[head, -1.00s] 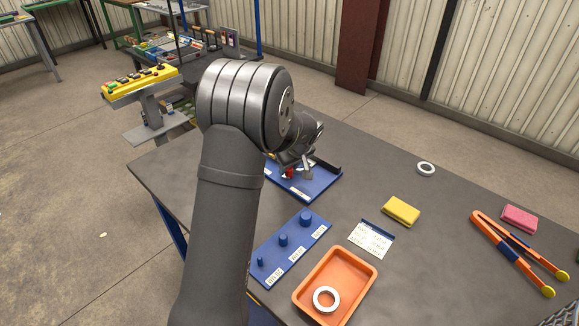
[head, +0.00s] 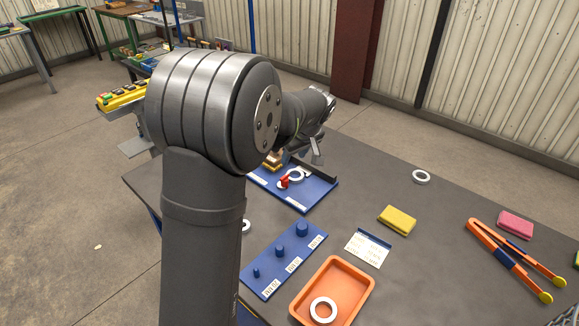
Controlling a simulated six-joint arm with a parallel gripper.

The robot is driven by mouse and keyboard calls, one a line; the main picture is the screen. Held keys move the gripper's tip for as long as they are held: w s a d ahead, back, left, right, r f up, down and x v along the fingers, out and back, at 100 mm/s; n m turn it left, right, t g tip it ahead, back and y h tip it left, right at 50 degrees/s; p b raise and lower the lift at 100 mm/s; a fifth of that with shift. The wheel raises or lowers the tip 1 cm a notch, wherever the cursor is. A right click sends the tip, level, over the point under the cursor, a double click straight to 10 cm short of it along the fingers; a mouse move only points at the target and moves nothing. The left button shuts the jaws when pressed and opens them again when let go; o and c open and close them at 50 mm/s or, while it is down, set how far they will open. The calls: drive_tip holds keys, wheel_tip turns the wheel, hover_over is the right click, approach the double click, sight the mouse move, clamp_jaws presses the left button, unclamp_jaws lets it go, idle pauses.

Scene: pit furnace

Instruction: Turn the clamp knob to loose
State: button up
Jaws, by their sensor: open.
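The blue fixture plate (head: 295,198) lies on the dark table beyond my arm. A small red part (head: 284,182), which looks like the clamp knob, sits on it beside a pale ring (head: 296,175). Its exact turn position is too small to read. My gripper (head: 317,154) is open, above the far side of the plate and apart from the red part. My arm hides part of the gripper and the plate's left side.
A blue board with several pegs (head: 283,262), an orange tray (head: 300,300) holding a white ring, a label card (head: 367,249), a yellow sponge (head: 397,220) and orange tongs (head: 505,256) lie nearer. Another white ring (head: 421,177) lies right. Open table surrounds them.

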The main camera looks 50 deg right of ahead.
sight(284, 176)
drive_tip(key=shift+v, duration=2.35)
drive_tip(key=shift+f, duration=0.1)
drive_tip(key=x, duration=1.7)
drive_tip(key=shift+w+f, duration=0.1)
drive_tip(key=shift+f, duration=0.1)
drive_tip(key=shift+r, duration=0.1)
drive_tip(key=shift+a, duration=0.1)
drive_tip(key=m, duration=0.2)
drive_tip(key=m+g+h, duration=0.1)
drive_tip(key=m, duration=0.2)
drive_tip(key=shift+h, duration=0.3)
drive_tip(key=shift+w+a+m+g+h, duration=0.1)
drive_tip(key=shift+m+g+h, duration=0.35)
drive_tip(key=shift+m, duration=1.1)
drive_tip(key=shift+m+g+h, duration=0.35)
drive_tip(key=shift+m+g, duration=0.1)
drive_tip(key=shift+m, duration=1.1)
drive_tip(key=shift+a+r, duration=0.25)
drive_tip(key=shift+r, duration=0.4)
